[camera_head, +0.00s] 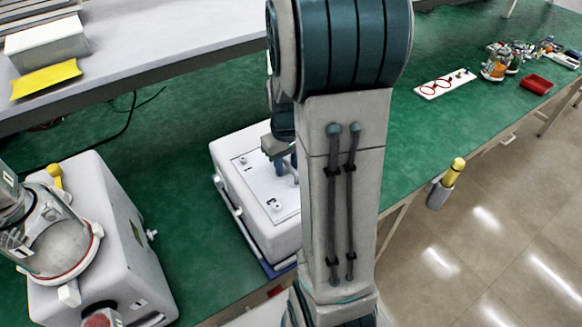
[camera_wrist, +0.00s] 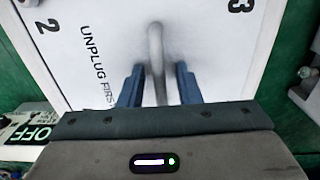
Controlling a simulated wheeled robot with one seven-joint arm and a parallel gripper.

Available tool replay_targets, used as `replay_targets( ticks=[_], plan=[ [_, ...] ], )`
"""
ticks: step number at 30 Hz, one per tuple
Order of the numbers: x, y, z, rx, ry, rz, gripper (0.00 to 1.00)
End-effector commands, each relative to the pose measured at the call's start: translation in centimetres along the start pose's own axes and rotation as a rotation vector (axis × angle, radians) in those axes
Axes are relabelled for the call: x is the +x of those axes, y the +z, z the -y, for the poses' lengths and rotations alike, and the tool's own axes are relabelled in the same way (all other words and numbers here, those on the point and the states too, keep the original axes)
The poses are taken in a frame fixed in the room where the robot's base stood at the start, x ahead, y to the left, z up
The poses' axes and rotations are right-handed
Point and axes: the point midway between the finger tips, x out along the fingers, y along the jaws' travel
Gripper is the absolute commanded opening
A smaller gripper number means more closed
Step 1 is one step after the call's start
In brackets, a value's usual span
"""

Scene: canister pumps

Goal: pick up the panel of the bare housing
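The bare housing (camera_head: 285,237) is a white box on the green bench, partly hidden behind my arm. Its panel (camera_head: 255,180) is a flat white plate on top, with numbers and corner fasteners. In the wrist view the panel (camera_wrist: 95,25) reads "UNPLUG FIRST", with a 2 at left and a 3 at right. A grey bar handle (camera_wrist: 156,45) rises from it. My gripper (camera_wrist: 159,67) is open, its blue fingers on either side of the handle with a visible gap each side. In the head view the gripper (camera_head: 283,163) is over the panel, mostly hidden by my arm.
Another white housing (camera_head: 115,230) with a clear canister (camera_head: 60,245) stands at left. A grey shelf (camera_head: 150,45) runs above the bench. A red tray (camera_head: 536,84) and small items lie far right. An "OFF" label (camera_wrist: 35,134) shows beside the panel.

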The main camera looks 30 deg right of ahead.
Motion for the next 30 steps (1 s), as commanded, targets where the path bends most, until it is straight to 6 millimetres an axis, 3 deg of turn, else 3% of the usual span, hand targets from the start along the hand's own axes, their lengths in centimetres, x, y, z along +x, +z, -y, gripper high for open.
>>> replay_targets(
  ticks=[5, 8, 22, 26, 30],
  plan=[
    [0.0, 0.0, 0.0, 0.0, 0.0, -0.001, 0.28],
    [0.0, 0.0, 0.0, 0.0, 0.0, -0.001, 0.0],
    [-0.5, -0.1, 0.0, 0.0, 0.001, -0.004, 0.0],
    [-1.6, -0.1, 0.0, 0.0, 0.001, -0.006, 0.0],
    [-3.9, -0.1, -0.1, 0.0, 0.002, -0.009, 0.0]
  ],
)
